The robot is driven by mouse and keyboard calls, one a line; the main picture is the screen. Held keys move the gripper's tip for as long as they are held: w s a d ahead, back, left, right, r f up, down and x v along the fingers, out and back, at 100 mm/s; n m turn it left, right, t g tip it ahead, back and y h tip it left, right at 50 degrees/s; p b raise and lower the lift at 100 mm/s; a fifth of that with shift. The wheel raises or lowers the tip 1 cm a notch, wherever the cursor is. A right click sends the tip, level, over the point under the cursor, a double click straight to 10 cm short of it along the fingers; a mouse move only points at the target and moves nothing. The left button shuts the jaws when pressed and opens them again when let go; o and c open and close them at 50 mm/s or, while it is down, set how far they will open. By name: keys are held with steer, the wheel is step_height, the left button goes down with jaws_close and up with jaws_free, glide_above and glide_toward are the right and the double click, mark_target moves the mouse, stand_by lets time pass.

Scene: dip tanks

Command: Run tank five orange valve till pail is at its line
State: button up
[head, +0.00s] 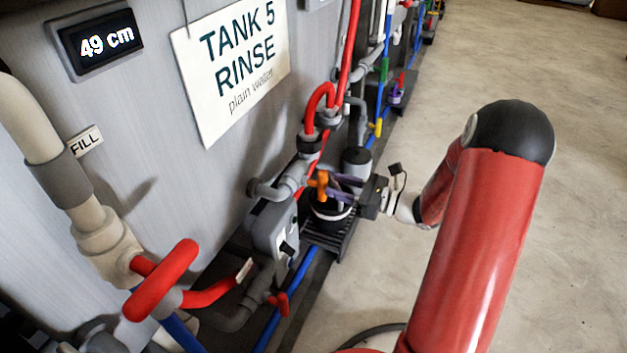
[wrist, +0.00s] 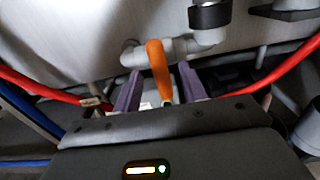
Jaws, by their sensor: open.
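The orange valve handle (head: 322,185) sits on a grey pipe at the side of tank five, which bears a "TANK 5 RINSE plain water" sign (head: 236,68). In the wrist view the orange handle (wrist: 158,68) stands upright between the two purple fingers. My gripper (head: 345,187) is open around the handle, with a finger on each side; I cannot tell whether either touches it. In the wrist view my gripper (wrist: 158,88) shows a gap beside the handle. A dark pail (head: 331,214) with a pale band stands below the valve. Its line and water level cannot be made out.
The pail stands on a dark slatted grate (head: 337,238). A grey pump box (head: 272,232) and a red-handled fill valve (head: 160,280) are nearby at left. A tank display (head: 103,41) reads 49 cm. Open concrete floor (head: 585,200) lies to the right.

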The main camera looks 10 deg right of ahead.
mark_target(327, 183)
steer(key=x, duration=0.6)
steer(key=shift+w+a, duration=0.15)
steer(key=shift+a, duration=0.05)
jaws_close()
